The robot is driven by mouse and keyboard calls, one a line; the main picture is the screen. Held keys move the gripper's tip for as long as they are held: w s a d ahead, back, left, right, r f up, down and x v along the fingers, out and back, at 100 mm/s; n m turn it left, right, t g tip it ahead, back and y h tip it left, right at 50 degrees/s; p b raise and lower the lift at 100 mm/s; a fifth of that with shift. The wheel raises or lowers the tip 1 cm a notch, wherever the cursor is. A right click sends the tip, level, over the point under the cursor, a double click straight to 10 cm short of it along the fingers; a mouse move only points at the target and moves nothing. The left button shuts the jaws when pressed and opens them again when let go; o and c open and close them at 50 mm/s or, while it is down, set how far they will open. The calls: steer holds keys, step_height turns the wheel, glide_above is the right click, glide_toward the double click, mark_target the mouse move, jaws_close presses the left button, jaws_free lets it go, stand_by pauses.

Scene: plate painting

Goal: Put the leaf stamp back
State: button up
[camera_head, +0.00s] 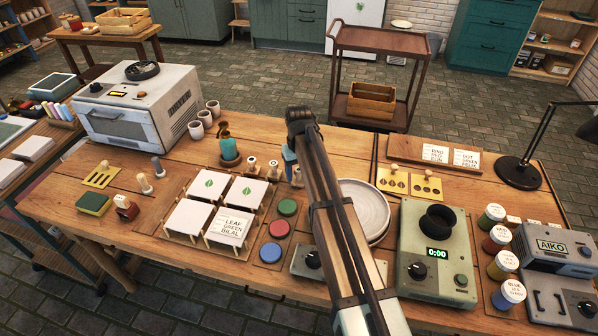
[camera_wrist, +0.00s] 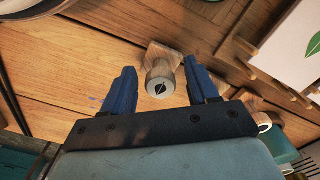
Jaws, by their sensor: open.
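In the wrist view a stamp (camera_wrist: 160,84) with a pale round top and a dark leaf-like mark stands on a square wooden piece (camera_wrist: 163,54). My gripper (camera_wrist: 165,88) is open, its blue fingers on either side of the stamp, with visible gaps. Whether the stamp's foot rests in a holder cannot be told. In the head view my gripper (camera_head: 290,160) is mostly hidden behind my arm, near a row of small stamps. Two of these, a left one (camera_head: 253,166) and a right one (camera_head: 273,171), stand left of it.
Green (camera_head: 287,207), red (camera_head: 279,229) and blue (camera_head: 270,252) pads lie in front. A plate (camera_head: 370,207) lies right of my arm.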

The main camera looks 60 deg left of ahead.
step_height(320, 180, up, 12)
stand_by(0.6)
stand_by(0.4)
